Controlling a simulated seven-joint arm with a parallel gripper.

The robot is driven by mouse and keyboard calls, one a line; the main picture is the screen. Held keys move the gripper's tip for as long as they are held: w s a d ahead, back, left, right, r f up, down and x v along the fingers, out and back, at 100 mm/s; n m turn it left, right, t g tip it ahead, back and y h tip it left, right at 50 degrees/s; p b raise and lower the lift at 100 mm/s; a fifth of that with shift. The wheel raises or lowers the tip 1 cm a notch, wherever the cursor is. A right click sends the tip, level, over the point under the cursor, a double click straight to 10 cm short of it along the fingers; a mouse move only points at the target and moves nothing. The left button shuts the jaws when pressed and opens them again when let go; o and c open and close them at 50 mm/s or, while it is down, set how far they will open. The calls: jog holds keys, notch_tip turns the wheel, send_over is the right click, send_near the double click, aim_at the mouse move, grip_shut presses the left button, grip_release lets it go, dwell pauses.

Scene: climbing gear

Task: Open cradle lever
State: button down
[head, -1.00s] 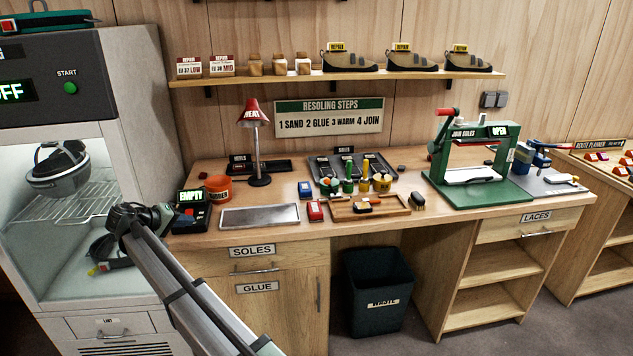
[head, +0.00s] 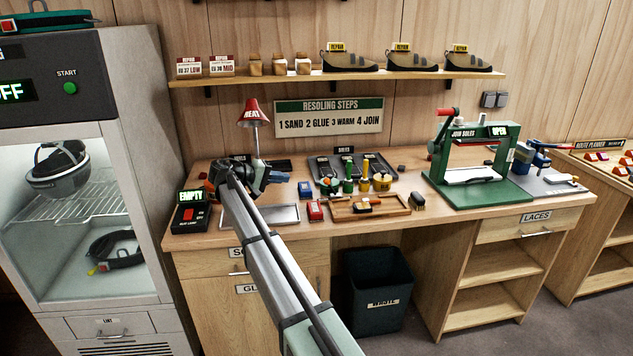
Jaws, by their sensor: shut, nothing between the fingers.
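My gripper (head: 257,175) is small and dark at the end of my pale arm. It is over the left part of the workbench, in front of the heat lamp's base, and no object shows in it; its fingers are hard to make out. No part is labelled as a cradle. A blue clamp-like fixture (head: 536,155) with a lever-like part stands on a grey plate (head: 548,184) at the bench's right end. Whether it is the cradle I cannot tell. My gripper is far to its left.
A green sole press (head: 487,190) with a red-handled lever (head: 447,112) stands between my gripper and the blue fixture. The red lamp (head: 254,113) rises behind my gripper.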

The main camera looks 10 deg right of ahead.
aim_at(325, 179)
dwell(0.3)
jog(key=x, duration=1.4)
jog(key=shift+r, duration=0.1)
jog(key=shift+d+r+y, duration=0.15)
jog(key=shift+d+y, duration=0.05)
jog(key=shift+y, duration=0.2)
jog(key=shift+d+r, duration=0.1)
jog(key=shift+d, duration=0.05)
jog(key=d+r+m+y, duration=0.1)
jog(key=d+r+y, duration=0.1)
jog(key=d+y, duration=0.4)
jog(key=shift+m+g+y, duration=0.3)
jog(key=shift+g+y, duration=0.1)
jog(key=shift+y, duration=0.3)
jog(key=shift+d+r, duration=0.1)
jog(key=shift+r, duration=0.2)
